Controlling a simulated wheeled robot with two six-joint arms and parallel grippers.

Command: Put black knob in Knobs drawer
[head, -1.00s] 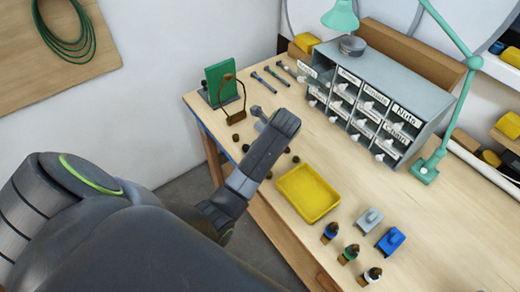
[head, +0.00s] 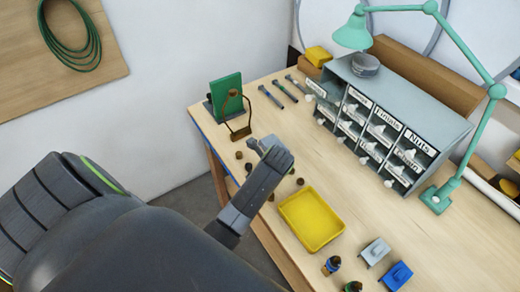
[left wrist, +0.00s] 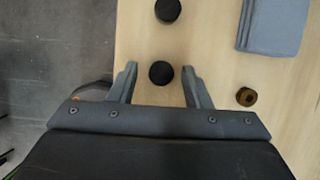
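In the left wrist view a round black knob (left wrist: 161,73) lies on the wooden bench between the fingers of my left gripper (left wrist: 160,84). The fingers are open, with a gap on each side of the knob. A second dark knob (left wrist: 167,10) lies farther off, and a brown knob (left wrist: 246,96) lies to the right, outside the fingers. In the head view my left gripper (head: 262,145) is over the bench's left part, near several small dark knobs (head: 248,167). The grey drawer cabinet (head: 440,110) stands at the back; I cannot read a Knobs label. My right gripper is out of view.
A yellow tray (head: 312,218) lies right of my left arm. A teal lamp (head: 440,197) stands beside the cabinet. The bench between tray and cabinet is clear.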

